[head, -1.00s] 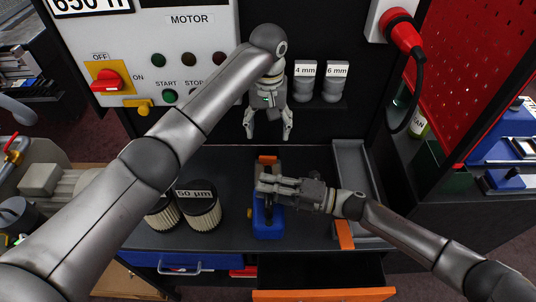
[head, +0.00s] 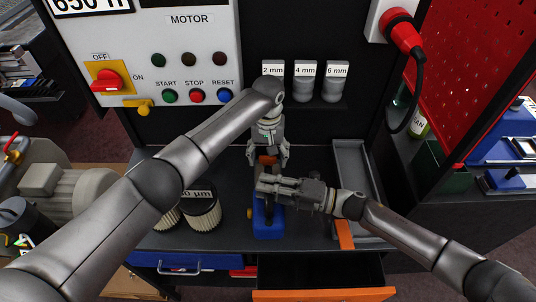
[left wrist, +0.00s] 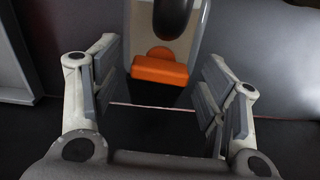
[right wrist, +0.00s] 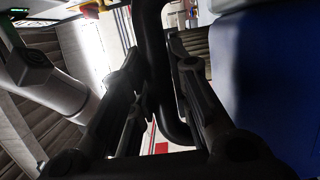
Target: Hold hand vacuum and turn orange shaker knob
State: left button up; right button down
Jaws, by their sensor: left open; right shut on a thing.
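The hand vacuum (head: 268,222) has a blue body and stands on the dark table; my right gripper hides part of it. My right gripper (head: 264,187) is shut on its black handle, which runs between the fingers in the right wrist view (right wrist: 152,45). The orange shaker knob (head: 267,160) is at the vacuum's far end. My left gripper (head: 268,158) points down over the knob with its fingers apart. In the left wrist view the knob (left wrist: 160,70) lies between the open fingers, toward the upper side, with no clear contact.
A grey tray (head: 351,160) lies to the right. Labelled grey containers (head: 305,82) stand on a shelf behind. An open drawer with an orange edge (head: 320,295) is in front.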

aim_at(268, 157)
pick_arm(q)
jog(key=c, duration=1)
jog(key=shift+m, duration=1.5)
jog(key=o, duration=1)
jog(key=shift+r, duration=0.15)
notch_tip(268, 157, up, 12)
